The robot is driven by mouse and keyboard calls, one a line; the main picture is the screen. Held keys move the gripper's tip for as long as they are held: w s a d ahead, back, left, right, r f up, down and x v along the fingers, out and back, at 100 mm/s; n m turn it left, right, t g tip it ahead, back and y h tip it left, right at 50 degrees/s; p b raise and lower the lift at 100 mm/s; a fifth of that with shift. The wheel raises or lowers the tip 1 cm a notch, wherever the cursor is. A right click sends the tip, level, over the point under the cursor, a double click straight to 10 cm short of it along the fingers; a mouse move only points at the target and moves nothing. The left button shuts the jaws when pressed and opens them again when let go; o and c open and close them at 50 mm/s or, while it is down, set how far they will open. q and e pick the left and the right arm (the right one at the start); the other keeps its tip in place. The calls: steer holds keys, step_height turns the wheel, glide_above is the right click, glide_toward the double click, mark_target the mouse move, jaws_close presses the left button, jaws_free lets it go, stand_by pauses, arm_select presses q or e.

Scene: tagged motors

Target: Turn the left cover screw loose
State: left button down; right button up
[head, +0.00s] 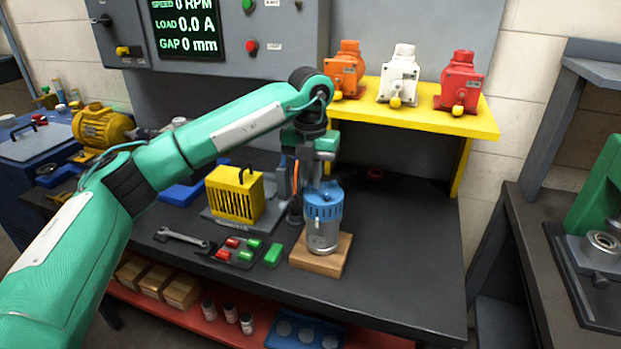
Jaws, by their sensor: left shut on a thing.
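The motor (323,236) stands upright on a wooden block (318,263) on the dark bench. It has a silver body and a blue cover (323,204) on top. My left gripper (309,187) points down at the top of the blue cover, towards its left side. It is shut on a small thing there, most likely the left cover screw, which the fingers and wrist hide. The cover sits on the motor body. My right gripper is not in view.
A yellow slotted box (234,196), a wrench (181,238) and a tray of red and green pieces (238,252) lie left of the motor. A yellow shelf (430,116) bears orange, white and red motors behind. The bench right of the motor is clear.

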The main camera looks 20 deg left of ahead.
arm_select(q)
steer(key=n, duration=0.2)
steer(key=shift+f+n+b, duration=0.3)
steer(key=shift+f+n, duration=0.05)
steer(key=shift+n, duration=0.05)
steer(key=n, duration=0.2)
steer(key=shift+n, duration=0.4)
steer(key=shift+n+b, duration=0.35)
steer(key=shift+n, duration=0.45)
steer(key=n, duration=0.2)
steer(key=shift+n, duration=1)
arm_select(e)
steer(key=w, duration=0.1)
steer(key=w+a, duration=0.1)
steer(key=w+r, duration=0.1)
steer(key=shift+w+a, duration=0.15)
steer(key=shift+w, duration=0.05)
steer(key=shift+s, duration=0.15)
arm_select(q)
steer(key=c, duration=1.4)
jaws_free()
steer(key=shift+r, duration=0.15)
